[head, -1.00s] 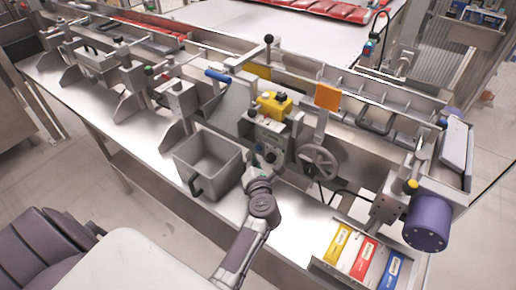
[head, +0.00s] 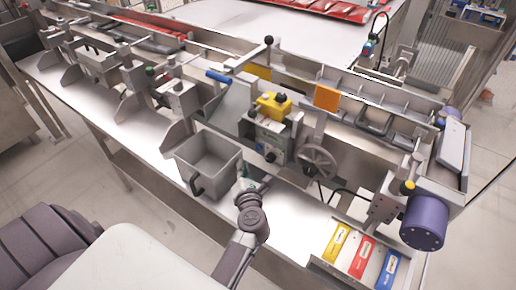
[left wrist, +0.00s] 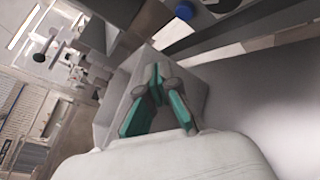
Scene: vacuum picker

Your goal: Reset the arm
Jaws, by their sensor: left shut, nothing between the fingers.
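My left arm reaches in from the bottom of the head view over the front ledge of the machine. My left gripper (head: 246,184) is small there and partly hidden by the wrist, just right of the grey bin (head: 207,160). In the left wrist view its teal fingers (left wrist: 157,72) come together at the tips and hold nothing. The grey bin (left wrist: 110,105) shows behind the fingers in that view. I cannot tell whether they touch it. My right gripper is not in view.
A control box with a yellow top (head: 272,105) and a handwheel (head: 316,162) stand behind the gripper. Yellow, red and blue packets (head: 362,256) lie in a tray at the lower right. The steel ledge (head: 290,205) between gripper and tray is clear.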

